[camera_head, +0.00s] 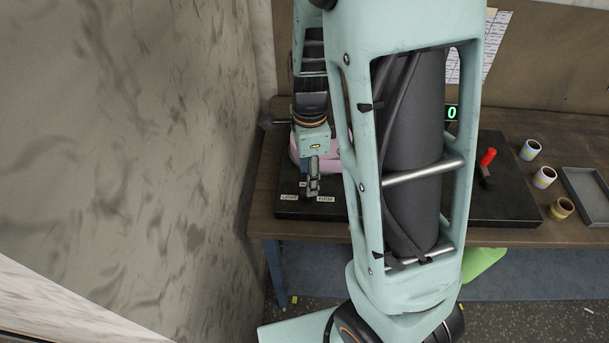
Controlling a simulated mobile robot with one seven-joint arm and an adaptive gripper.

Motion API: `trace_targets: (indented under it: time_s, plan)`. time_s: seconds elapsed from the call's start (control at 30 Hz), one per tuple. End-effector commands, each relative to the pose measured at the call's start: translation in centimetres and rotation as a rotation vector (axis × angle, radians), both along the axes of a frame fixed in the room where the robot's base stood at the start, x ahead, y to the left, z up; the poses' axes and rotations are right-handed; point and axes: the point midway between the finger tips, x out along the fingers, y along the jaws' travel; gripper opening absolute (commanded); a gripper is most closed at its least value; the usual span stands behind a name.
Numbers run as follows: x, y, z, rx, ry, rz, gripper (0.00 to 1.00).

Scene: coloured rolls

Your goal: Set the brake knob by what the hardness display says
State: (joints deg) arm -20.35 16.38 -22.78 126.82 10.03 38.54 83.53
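My gripper (313,190) points down over the left front of a black base (290,213) on the bench. It is seen small and edge-on, so I cannot tell whether its fingers are open or shut. Two small white labels lie beside it, a left label (289,197) and a right label (326,199); the right one seems to read FIRM. A brake knob does not show clearly; the gripper may cover it. A display (452,112) shows a green 0 at the right edge of my arm, which may hide part of it. A pink roll (299,150) sits behind the gripper.
A red-handled lever (487,158) stands on the base's right part. Three small rolls, upper (530,150), middle (544,178) and lower (561,209), stand near a grey tray (590,197). A wall (150,130) rises close on the left. My arm hides the bench's middle.

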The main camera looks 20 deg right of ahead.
Motion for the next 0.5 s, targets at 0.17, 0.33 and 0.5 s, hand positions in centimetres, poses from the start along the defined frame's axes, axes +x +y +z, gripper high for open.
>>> trace_targets:
  time_s: [0.17,0.33,0.5]
  plan:
    - [-0.1,-0.1,-3.5,-0.001,0.004,-0.002,0.43]
    - [0.0,0.0,-5.4,0.000,0.001,-0.001,0.43]
    - [0.0,0.0,-6.1,0.001,-0.001,0.000,0.43]
